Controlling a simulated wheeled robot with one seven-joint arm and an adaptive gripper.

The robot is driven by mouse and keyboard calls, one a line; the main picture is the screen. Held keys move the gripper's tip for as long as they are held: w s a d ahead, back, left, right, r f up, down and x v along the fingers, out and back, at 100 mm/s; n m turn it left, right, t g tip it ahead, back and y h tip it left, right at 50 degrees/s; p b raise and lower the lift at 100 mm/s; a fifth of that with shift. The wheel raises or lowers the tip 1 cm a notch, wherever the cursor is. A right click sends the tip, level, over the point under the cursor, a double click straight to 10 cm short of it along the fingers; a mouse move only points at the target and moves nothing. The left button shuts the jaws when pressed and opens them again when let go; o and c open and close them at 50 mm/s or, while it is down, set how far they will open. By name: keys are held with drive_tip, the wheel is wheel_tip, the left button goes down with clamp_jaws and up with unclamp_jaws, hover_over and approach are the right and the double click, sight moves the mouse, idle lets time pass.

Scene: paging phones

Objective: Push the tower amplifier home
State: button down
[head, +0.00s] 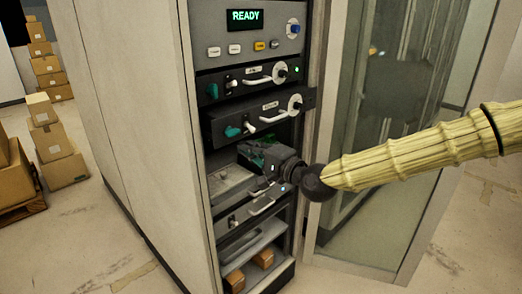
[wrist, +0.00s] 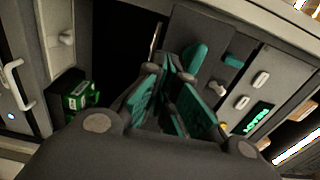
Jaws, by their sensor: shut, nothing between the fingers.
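A tall rack holds two dark amplifier units with teal levers and white handles. The lower amplifier (head: 260,117) juts out further than the upper amplifier (head: 248,79). Their labels are too small to read, so I cannot tell which is the tower amplifier. My gripper (head: 250,153) is shut and empty at the open bay just below the lower amplifier. In the wrist view my gripper (wrist: 168,68) is close to the lower amplifier's dark body (wrist: 203,35); I cannot tell whether they touch.
A panel (head: 245,18) reading READY tops the rack. A lower drawer unit (head: 250,215) and a shelf with small brown boxes (head: 263,258) sit below my gripper. A glass door (head: 385,150) stands open at right. A green box (wrist: 80,98) shows in the wrist view.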

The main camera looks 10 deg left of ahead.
sight(235, 140)
drive_tip(key=shift+p+x, duration=0.55)
drive_tip(key=shift+x, duration=1.3)
drive_tip(key=shift+w, duration=0.1)
